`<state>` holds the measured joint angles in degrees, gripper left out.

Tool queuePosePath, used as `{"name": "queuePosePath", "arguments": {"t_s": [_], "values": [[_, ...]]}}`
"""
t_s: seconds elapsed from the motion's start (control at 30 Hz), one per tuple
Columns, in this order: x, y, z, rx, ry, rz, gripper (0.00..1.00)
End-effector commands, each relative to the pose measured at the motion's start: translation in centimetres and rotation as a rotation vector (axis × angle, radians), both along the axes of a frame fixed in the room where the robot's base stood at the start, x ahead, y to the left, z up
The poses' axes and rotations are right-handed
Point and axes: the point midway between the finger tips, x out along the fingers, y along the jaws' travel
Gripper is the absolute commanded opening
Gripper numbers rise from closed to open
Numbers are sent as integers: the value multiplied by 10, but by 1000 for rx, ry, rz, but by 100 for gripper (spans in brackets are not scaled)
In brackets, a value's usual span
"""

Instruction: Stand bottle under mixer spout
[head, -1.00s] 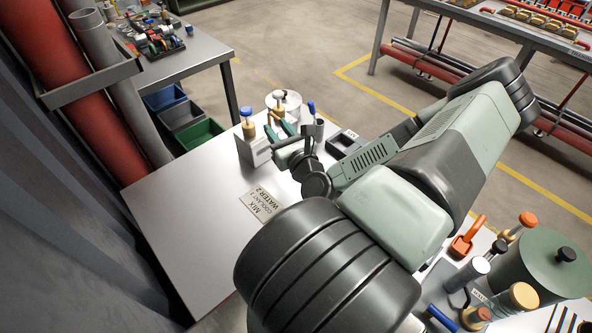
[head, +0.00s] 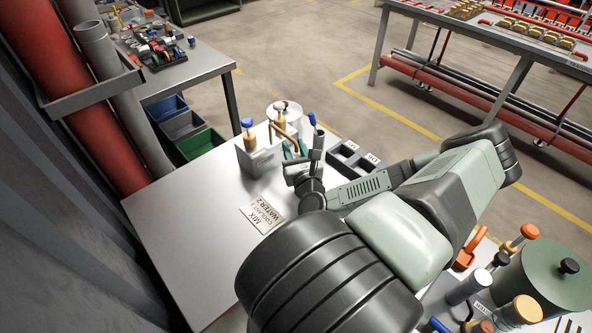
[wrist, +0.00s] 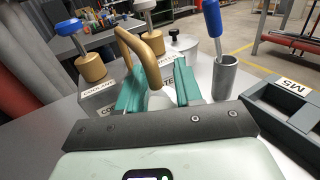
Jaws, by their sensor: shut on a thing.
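The mixer (head: 262,152) is a grey block with a blue-topped and a white-topped brass valve and a curved brass spout (head: 290,131). In the wrist view the spout (wrist: 150,45) arches towards me, its end just above the space between my fingers. My gripper (wrist: 160,82) has two teal fingers shut on a pale bottle (wrist: 160,99). Only a small part of the bottle shows between the fingers; its base is hidden, so I cannot tell whether it touches the table. In the head view my arm hides the bottle.
A grey cup (wrist: 225,77) with a blue-handled tool stands right of the gripper. A dark tray marked M5 (wrist: 285,106) lies further right. A lidded pot (wrist: 187,46) stands behind the mixer. A "MIX WATER 2, COOLANT 1" card (head: 262,213) lies in front; the table's left side is clear.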

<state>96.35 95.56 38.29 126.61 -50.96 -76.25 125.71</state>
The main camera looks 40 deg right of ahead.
Motion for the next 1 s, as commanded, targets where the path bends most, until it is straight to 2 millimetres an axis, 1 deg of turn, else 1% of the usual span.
{"name": "queuePosePath", "arguments": {"t_s": [0.1, 0.2, 0.57, 0.6, 0.73, 0.77, 1.0], "values": [[0, 0, -14, 1, 0, -1, 5], [0, 0, -23, 0, 1, 0, 5], [0, 0, -27, 0, 0, 0, 5], [0, 0, -27, 0, 0, 0, 38], [0, 0, -27, 0, 0, 0, 58], [0, 0, -27, 0, 0, 0, 60], [0, 0, -26, 0, 0, 1, 60]]}}
